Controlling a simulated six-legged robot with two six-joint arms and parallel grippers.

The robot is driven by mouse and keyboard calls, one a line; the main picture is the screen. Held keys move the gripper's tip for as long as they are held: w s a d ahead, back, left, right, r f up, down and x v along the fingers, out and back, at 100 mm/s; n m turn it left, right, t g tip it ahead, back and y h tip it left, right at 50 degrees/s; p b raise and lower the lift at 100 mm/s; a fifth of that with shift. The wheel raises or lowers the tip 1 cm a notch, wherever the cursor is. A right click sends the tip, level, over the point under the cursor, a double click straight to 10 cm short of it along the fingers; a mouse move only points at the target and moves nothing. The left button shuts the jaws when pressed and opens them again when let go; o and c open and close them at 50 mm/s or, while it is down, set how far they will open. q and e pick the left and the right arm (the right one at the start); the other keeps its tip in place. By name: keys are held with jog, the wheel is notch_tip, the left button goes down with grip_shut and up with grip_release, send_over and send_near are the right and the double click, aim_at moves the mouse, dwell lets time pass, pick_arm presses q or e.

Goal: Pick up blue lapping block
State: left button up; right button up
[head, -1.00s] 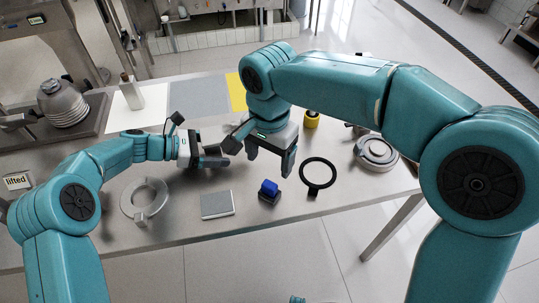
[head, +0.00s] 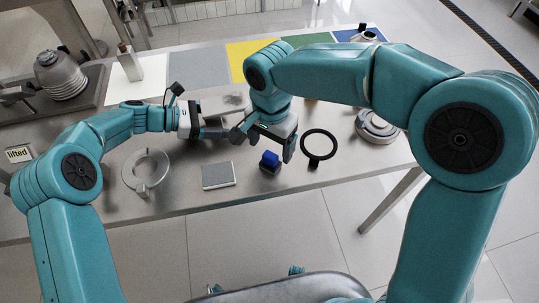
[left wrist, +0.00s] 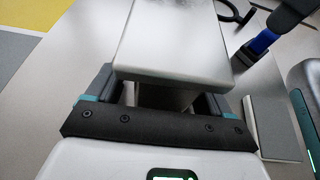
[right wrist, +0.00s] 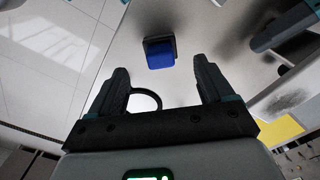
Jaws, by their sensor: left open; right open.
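The blue lapping block (head: 270,158) sits on a small dark base on the steel table, between a grey square plate and a black ring. My right gripper (head: 264,143) is open just behind and above it. In the right wrist view the blue block (right wrist: 159,54) lies ahead of the gap between the open fingers (right wrist: 162,82), apart from both. My left gripper (head: 222,134) is open to the left. In the left wrist view a silver box (left wrist: 175,40) lies between and beyond its fingers (left wrist: 160,98); I cannot tell whether they touch it.
The grey square plate (head: 218,175) and a metal ring (head: 127,168) lie to the left. The black ring (head: 334,146) and a round metal part (head: 374,127) lie to the right. A sign reading "lifted" (head: 18,154) stands at far left. Coloured mats, including a yellow one (head: 238,52), line the back.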

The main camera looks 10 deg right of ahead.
aim_at(270, 156)
notch_tip(270, 156, down, 5)
jog(key=shift+s+a+f, duration=0.15)
jog(key=shift+f, duration=0.05)
jog(key=c, duration=1.3)
notch_tip(270, 156, up, 10)
jog(key=shift+r, duration=0.1)
